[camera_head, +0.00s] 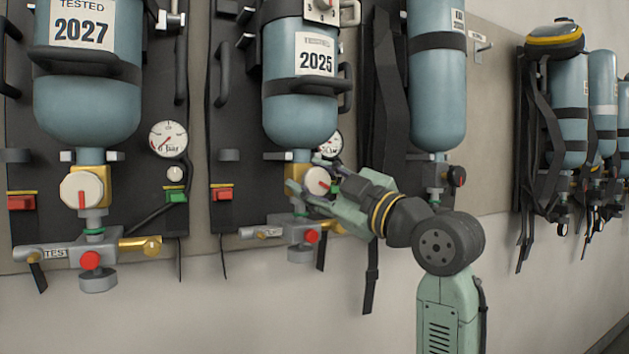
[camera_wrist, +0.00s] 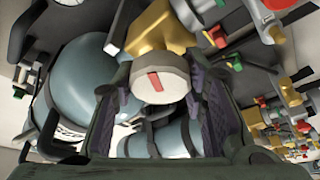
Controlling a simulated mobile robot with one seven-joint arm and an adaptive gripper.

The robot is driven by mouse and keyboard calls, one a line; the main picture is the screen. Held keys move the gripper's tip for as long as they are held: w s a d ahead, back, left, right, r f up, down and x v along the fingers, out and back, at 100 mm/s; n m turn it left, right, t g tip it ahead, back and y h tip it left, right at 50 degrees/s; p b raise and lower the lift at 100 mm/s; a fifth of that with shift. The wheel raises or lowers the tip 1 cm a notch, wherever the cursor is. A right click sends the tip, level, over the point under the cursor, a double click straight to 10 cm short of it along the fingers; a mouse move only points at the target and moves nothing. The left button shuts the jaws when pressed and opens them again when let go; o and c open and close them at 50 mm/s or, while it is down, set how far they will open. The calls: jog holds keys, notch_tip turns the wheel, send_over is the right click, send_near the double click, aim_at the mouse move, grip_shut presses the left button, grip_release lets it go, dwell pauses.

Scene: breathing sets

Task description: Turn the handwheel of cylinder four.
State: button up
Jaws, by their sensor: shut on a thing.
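My gripper (camera_head: 307,175) is shut on the white handwheel (camera_head: 317,181) under the blue cylinder (camera_head: 300,115) labelled 2025. In the wrist view the round handwheel (camera_wrist: 160,78) sits between the two finger pads, its face and short red mark showing. The mark is slightly tilted in that view. The brass valve body (camera_head: 297,172) is behind the wheel, and it also shows in the wrist view (camera_wrist: 160,30). My fingers partly cover the wheel's edge in the head view. No number four is readable on this cylinder.
A gauge (camera_head: 331,143) is close above my fingers. A red push knob (camera_head: 312,236) and pipe fitting are below. The 2027 cylinder (camera_head: 88,100) with its own white handwheel (camera_head: 82,190) is at left. Another cylinder (camera_head: 437,90) and black straps (camera_head: 384,90) are at right.

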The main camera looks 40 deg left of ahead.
jog(key=o, duration=1.2)
jog(key=shift+d, duration=0.1)
jog(key=v, duration=1.1)
jog(key=shift+s+d+f, duration=0.1)
jog(key=shift+d+f, duration=0.1)
jog(key=shift+d, duration=0.15)
dwell(0.7)
